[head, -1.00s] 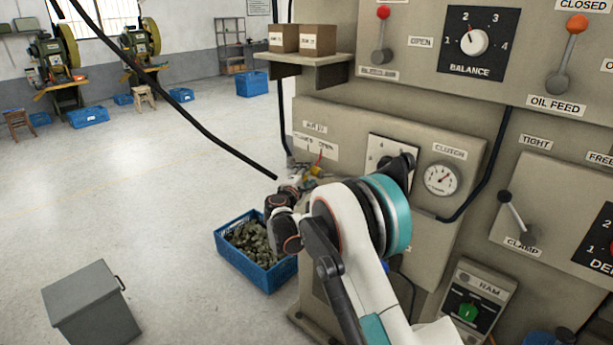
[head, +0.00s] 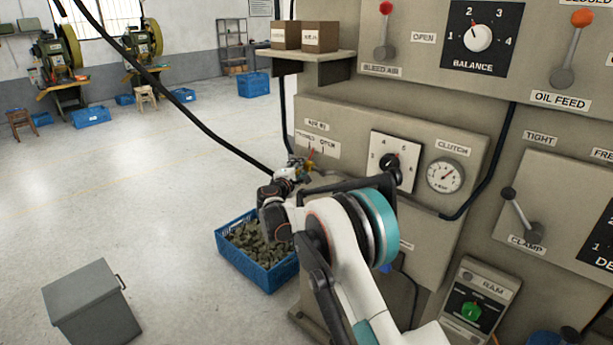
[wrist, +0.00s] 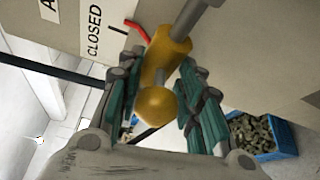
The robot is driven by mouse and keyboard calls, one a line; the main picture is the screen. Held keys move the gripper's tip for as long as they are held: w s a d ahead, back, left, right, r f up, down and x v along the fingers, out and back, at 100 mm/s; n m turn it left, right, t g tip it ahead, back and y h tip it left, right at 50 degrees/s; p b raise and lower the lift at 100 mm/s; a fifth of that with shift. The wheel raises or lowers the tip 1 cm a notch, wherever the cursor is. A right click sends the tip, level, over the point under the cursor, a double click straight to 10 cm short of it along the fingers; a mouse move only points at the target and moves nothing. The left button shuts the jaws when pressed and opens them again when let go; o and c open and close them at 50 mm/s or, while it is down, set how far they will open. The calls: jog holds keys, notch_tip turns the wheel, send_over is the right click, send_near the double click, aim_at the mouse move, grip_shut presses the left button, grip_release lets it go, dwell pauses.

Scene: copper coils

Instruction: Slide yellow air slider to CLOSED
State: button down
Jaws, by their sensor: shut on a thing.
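The yellow air slider (wrist: 168,58), a yellow cylinder with a rounded end on a grey rod, sits between the fingers of my gripper (wrist: 162,70) in the wrist view. My gripper is shut on it. A red pointer (wrist: 139,30) sticks out beside the slider, its tip close to the mark by the CLOSED label (wrist: 94,30). In the head view my gripper (head: 298,171) is at the panel's lower left, below the CLOSED/OPEN label (head: 318,143). The slider is mostly hidden there; the red pointer (head: 311,155) shows above it.
A knob plate (head: 411,160) and clutch gauge (head: 445,174) are right of the slider. A shelf with boxes (head: 320,37) juts out above. A blue crate of parts (head: 228,247) stands on the floor below. A black cable (head: 215,135) passes at left.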

jog(key=shift+w+a+r, duration=0.2)
jog(key=shift+w+a, duration=0.5)
jog(key=shift+a, duration=0.25)
jog(key=c, duration=1.3)
grip_release()
jog(key=shift+o, duration=0.3)
jog(key=shift+w+a+f, duration=0.1)
jog(key=shift+w, duration=0.05)
jog(key=v, duration=1.2)
